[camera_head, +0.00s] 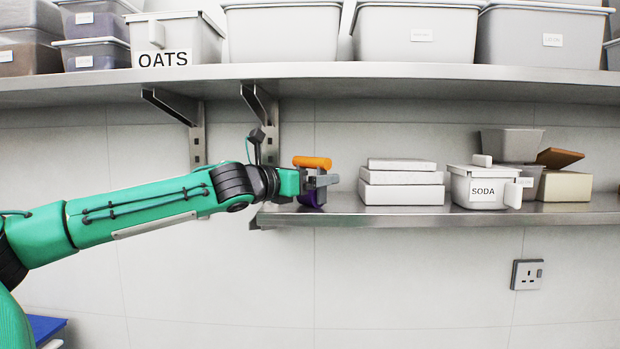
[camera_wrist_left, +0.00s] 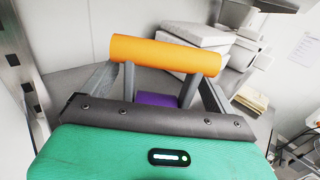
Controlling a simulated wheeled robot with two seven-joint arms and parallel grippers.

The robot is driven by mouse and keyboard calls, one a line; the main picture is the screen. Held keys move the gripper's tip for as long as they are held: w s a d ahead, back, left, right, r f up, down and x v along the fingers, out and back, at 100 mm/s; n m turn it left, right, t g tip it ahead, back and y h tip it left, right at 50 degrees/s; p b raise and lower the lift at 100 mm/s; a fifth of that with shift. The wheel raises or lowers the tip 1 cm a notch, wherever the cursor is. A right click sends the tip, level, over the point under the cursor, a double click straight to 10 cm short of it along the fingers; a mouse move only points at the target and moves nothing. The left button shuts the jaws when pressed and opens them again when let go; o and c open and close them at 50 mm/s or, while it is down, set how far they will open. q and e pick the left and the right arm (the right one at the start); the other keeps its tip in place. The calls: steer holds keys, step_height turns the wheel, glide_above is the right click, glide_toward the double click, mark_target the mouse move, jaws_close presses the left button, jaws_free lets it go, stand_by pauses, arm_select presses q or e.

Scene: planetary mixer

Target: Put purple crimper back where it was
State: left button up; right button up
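The purple crimper (camera_head: 312,195) is at the left end of the lower shelf, with an orange bar (camera_head: 312,162) on top and a purple part low down. In the left wrist view its orange bar (camera_wrist_left: 165,54) lies across the top, with grey side arms and a bit of purple (camera_wrist_left: 157,99) between. My left gripper (camera_head: 322,181) is at the crimper, its fingers reaching along both sides of it. I cannot tell whether the fingers press on it or only surround it. The crimper's base is partly hidden by the gripper. My right gripper is not in view.
The lower shelf (camera_head: 450,215) holds stacked white boxes (camera_head: 402,187) just right of the crimper, then a SODA container (camera_head: 480,188), a grey tub and a cardboard box. A bracket (camera_head: 268,125) stands behind the arm. The upper shelf (camera_head: 350,71) with bins hangs above.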

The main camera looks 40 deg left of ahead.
arm_select(q)
steer(key=shift+r, duration=0.15)
steer(key=s+b, duration=0.3)
steer(key=s, duration=0.9)
steer(key=shift+a, duration=0.45)
stand_by(0.6)
